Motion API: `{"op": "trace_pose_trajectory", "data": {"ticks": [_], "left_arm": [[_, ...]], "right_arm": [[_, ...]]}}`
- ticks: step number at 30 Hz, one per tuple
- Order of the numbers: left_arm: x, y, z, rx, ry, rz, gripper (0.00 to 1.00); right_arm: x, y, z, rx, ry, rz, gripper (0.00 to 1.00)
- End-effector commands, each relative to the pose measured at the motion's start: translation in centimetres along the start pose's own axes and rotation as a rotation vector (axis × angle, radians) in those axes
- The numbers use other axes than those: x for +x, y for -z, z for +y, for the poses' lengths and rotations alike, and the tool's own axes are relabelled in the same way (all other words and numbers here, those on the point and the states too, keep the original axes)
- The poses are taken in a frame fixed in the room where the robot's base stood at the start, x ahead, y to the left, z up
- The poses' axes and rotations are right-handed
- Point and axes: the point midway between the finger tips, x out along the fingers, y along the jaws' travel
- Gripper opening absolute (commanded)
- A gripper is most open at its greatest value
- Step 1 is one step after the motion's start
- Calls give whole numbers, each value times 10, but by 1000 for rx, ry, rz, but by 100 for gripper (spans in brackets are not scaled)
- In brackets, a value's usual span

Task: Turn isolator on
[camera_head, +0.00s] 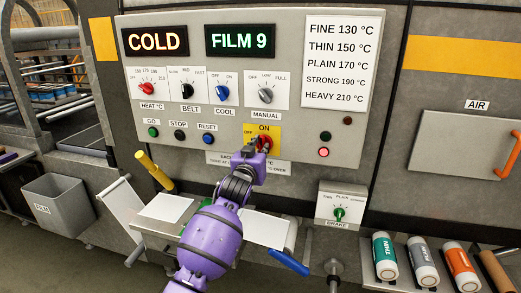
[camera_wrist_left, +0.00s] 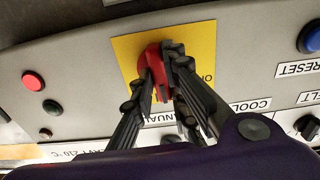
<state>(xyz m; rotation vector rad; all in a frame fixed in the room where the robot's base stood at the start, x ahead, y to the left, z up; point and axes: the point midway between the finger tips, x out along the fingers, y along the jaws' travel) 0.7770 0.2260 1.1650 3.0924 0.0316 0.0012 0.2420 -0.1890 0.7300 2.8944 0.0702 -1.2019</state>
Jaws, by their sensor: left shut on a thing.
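The isolator is a red rotary handle (camera_head: 266,141) on a yellow plate (camera_head: 250,131) marked ON and OFF, low in the middle of the grey control panel. It also shows in the left wrist view as a red handle (camera_wrist_left: 153,62) on the yellow plate (camera_wrist_left: 125,50). My left gripper (camera_head: 262,146), on a purple arm, has its dark fingers (camera_wrist_left: 165,75) closed on the red handle, one on each side. The fingers hide part of the handle and of the plate's lettering, so its exact setting is hard to tell. My right gripper is not in view.
Above the isolator are the HEAT, BELT, COOL and MANUAL knobs (camera_head: 265,95) and the COLD and FILM 9 displays (camera_head: 240,41). A BRAKE box (camera_head: 340,208) sits at lower right. A yellow lever (camera_head: 152,170) and a blue-handled lever (camera_head: 288,262) stick out below.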

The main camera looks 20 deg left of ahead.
Motion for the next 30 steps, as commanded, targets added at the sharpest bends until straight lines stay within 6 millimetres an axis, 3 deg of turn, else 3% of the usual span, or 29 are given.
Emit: {"op": "trace_pose_trajectory", "data": {"ticks": [20, 21, 25, 30], "left_arm": [[0, -1, 0, 69, 0, -1, 0], [0, -1, 0, 69, 0, -1, 16], [0, 0, 0, 68, 0, -1, 33], [0, 0, 0, 66, 0, 0, 33]], "right_arm": [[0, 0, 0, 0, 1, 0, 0], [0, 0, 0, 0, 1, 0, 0], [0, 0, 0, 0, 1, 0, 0], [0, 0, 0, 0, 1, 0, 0]]}}
